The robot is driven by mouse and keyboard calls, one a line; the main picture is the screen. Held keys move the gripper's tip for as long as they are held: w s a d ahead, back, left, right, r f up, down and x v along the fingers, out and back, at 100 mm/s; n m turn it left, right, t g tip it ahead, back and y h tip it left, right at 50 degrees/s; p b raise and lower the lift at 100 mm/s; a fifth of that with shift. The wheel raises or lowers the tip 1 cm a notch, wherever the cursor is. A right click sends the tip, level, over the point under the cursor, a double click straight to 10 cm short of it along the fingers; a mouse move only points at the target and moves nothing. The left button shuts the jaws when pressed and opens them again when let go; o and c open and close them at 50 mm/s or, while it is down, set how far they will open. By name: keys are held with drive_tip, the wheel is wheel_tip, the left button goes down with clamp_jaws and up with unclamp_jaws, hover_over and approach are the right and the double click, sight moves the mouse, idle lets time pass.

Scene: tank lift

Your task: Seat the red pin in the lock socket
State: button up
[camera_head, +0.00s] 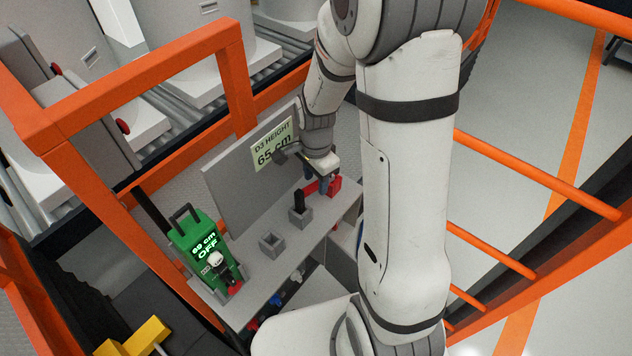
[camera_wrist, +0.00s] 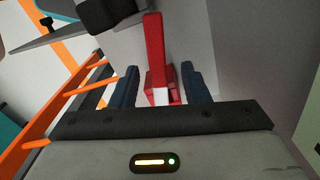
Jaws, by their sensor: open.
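The red pin (camera_wrist: 155,45) shows between my gripper's fingers in the wrist view. Red block-like parts with a white patch sit at its lower end. In the head view only a red part (camera_head: 334,185) shows at the shelf's far end, beside my gripper (camera_head: 321,182). My gripper (camera_wrist: 157,84) is open, with one dark blue finger on each side of the red pin and gaps visible. A grey square socket (camera_head: 271,245) stands empty on the shelf. Another grey socket (camera_head: 300,218) holds a black upright piece (camera_head: 299,200). I cannot tell which is the lock socket.
The grey shelf (camera_head: 250,288) has a back panel with a sign (camera_head: 273,145) reading "D3 HEIGHT 65 cm". A green control box (camera_head: 200,245) at its near left reads "69 cm OFF". Orange rails (camera_head: 145,85) surround the area. Coloured knobs (camera_head: 275,301) lie under the shelf's front edge.

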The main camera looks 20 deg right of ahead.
drive_tip(key=shift+f, duration=0.2)
drive_tip(key=shift+c, duration=0.4)
clamp_jaws()
drive_tip(key=shift+r, duration=0.1)
